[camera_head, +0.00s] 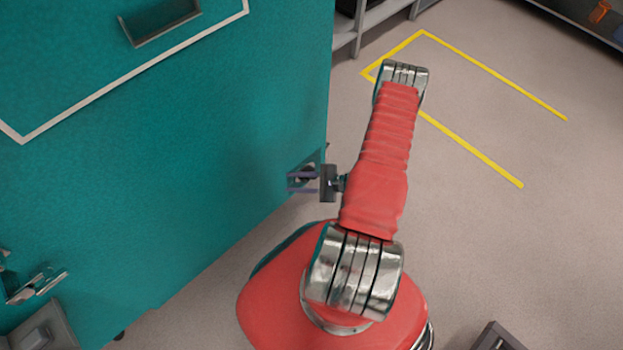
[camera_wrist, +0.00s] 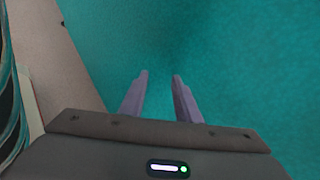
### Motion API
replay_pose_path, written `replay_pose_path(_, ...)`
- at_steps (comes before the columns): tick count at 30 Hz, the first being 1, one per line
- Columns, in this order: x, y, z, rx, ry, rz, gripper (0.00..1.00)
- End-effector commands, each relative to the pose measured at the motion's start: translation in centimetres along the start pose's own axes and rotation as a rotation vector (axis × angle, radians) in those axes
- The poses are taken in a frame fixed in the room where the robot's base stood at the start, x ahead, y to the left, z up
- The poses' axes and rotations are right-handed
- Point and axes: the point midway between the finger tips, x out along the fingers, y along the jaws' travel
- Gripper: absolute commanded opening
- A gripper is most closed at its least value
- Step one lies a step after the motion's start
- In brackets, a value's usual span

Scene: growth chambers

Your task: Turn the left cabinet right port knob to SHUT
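The teal cabinet (camera_head: 225,150) fills the left of the head view, and its surface also fills much of the wrist view (camera_wrist: 245,60). A dark fitting (camera_head: 308,170) sits low by the cabinet's right edge, partly behind my gripper; I cannot tell whether it is the port knob. My gripper (camera_head: 290,182) points left toward the cabinet near this fitting. In the wrist view its two purple fingers (camera_wrist: 160,78) are apart, with only teal surface between them. No knob or SHUT mark can be read in either view.
A metal handle-like fitting (camera_head: 38,286) is on the cabinet at lower left, above a grey box (camera_head: 42,332). A grey shelf rack (camera_head: 372,20) stands behind. Yellow lines (camera_head: 470,148) mark the open floor at right. A dark box edge (camera_head: 497,338) shows at bottom right.

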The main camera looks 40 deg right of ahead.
Motion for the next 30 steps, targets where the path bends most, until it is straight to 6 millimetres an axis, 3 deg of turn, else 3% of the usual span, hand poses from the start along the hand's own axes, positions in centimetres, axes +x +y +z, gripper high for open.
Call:
replay_pose_path(3,0.1,-1.0,2.9,-0.031,-0.029,0.107,0.3)
replay_pose_path(21,0.6,-6.4,15.7,-0.312,-0.079,0.506,0.3)
replay_pose_path(30,0.7,-8.1,22.1,-0.483,-0.077,0.672,0.3)
